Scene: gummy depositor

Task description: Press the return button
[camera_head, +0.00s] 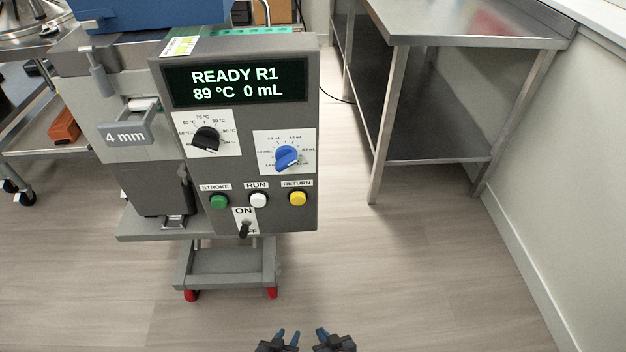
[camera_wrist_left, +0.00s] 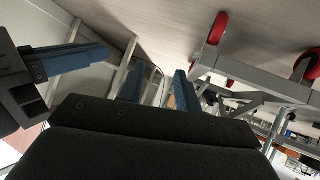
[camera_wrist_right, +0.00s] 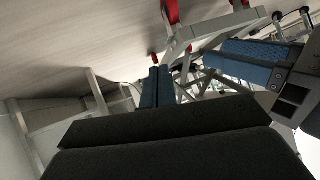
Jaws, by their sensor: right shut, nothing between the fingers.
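The yellow return button (camera_head: 297,199) is at the right end of the button row on the grey depositor panel (camera_head: 222,166), under a RETURN label. Nothing covers it. The display (camera_head: 236,81) reads "READY R1, 89 °C, 0 mL". My left gripper (camera_head: 288,334) and right gripper (camera_head: 321,332) are low at the bottom edge of the head view, well apart from the panel. The left wrist view shows the left fingers (camera_wrist_left: 160,75) apart and empty. The right wrist view shows the right fingers (camera_wrist_right: 157,70) together with nothing between them.
A white RUN button (camera_head: 258,200) and a green STROKE button (camera_head: 219,202) sit left of the return button. A blue dial (camera_head: 287,157) is above it and an ON toggle switch (camera_head: 244,229) is below left. A steel table (camera_head: 470,25) stands at right. Open floor lies in front.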

